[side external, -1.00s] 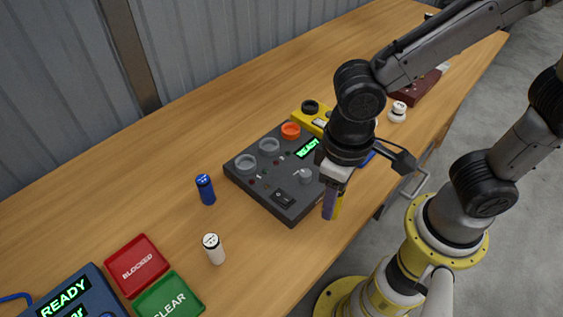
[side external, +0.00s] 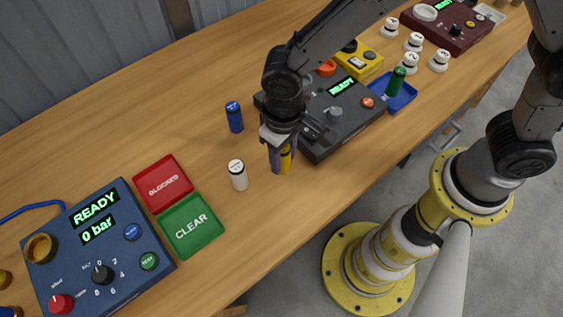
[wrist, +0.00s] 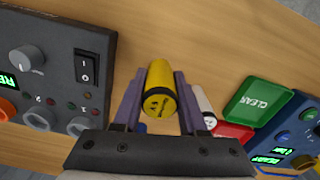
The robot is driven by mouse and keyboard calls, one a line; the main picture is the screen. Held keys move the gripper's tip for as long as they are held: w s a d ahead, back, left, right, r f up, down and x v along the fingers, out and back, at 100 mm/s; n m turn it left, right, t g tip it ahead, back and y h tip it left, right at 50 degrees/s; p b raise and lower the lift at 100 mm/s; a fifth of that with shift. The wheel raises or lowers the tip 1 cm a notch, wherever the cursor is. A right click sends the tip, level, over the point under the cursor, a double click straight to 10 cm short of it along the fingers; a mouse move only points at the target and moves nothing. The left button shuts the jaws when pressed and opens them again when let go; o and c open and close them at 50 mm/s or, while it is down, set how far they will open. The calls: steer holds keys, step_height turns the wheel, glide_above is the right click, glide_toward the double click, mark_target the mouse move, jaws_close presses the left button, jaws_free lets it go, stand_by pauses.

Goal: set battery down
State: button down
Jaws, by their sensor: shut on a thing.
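My gripper (side external: 279,165) is shut on a yellow battery (side external: 286,158), upright between the fingers. A white battery (side external: 238,175) stands to the left of my gripper. A blue battery (side external: 234,117) stands behind and to the left. A green battery (side external: 396,81) stands in a blue tray (side external: 403,97) to the right.
The dark tester (side external: 345,134) with a READY screen is just right of my gripper. Red BLOCKED (side external: 162,186) and green CLEAR (side external: 191,226) pads lie left, beside a blue console (side external: 140,262). Several white numbered pieces stand at the back right. Table front of my gripper is bare.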

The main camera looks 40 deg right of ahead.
steer(key=shift+w+a+f, duration=0.1)
steer(key=shift+a+f, duration=0.05)
steer(key=shift+f, duration=1.55)
steer(key=shift+f, duration=0.2)
steer(key=shift+c, duration=2.3)
jaws_free()
steer(key=shift+r, duration=0.1)
step_height(320, 180, up, 12)
steer(key=shift+f, duration=0.2)
steer(key=shift+r, duration=0.3)
